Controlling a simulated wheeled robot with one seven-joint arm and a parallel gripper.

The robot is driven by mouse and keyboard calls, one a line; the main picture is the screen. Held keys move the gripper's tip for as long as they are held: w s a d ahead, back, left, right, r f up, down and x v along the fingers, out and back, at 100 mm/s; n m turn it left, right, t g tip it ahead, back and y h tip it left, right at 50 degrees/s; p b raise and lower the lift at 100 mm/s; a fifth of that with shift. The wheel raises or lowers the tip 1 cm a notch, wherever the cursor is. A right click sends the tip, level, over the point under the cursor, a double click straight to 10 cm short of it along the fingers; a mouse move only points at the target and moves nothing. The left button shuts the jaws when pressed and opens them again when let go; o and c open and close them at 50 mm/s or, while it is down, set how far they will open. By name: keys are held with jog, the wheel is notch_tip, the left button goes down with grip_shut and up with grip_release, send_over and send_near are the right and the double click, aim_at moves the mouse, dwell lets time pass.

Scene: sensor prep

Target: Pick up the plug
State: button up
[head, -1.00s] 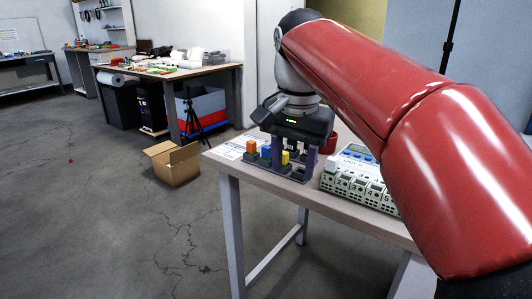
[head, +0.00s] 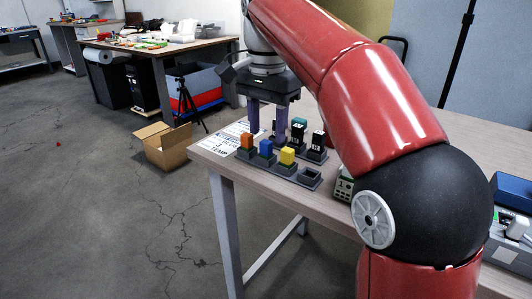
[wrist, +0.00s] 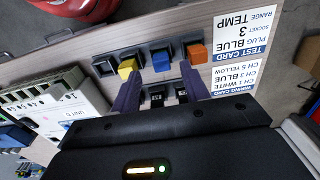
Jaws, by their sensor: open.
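The blue plug (head: 266,147) stands upright in a dark holder block, between an orange plug (head: 247,141) and a yellow plug (head: 287,156). In the wrist view the blue plug (wrist: 161,60) appears between the two purple fingertips of my gripper (wrist: 160,70). The orange plug (wrist: 196,51) and the yellow plug (wrist: 128,66) lie outside them. In the head view my gripper (head: 267,132) is open and empty, its fingers pointing down behind the front row. Its exact height over the blue plug is unclear. The test card (wrist: 240,35) reads plug blue, socket 3, range TEMP.
An empty holder (head: 308,176) ends the front row. A white terminal device (wrist: 45,110) stands beside the rack. A red object (wrist: 65,4) shows at the wrist view's top edge.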

aim_at(266, 142)
notch_tip(266, 142, down, 4)
jog(key=shift+a+r+b, duration=0.1)
jog(key=shift+r+b, duration=0.1)
jog(key=shift+b, duration=0.15)
grip_shut()
jog(key=shift+r, duration=0.1)
notch_tip(266, 142, up, 9)
jog(key=p, duration=0.3)
jog(key=shift+w+r, duration=0.1)
jog(key=shift+r, duration=0.35)
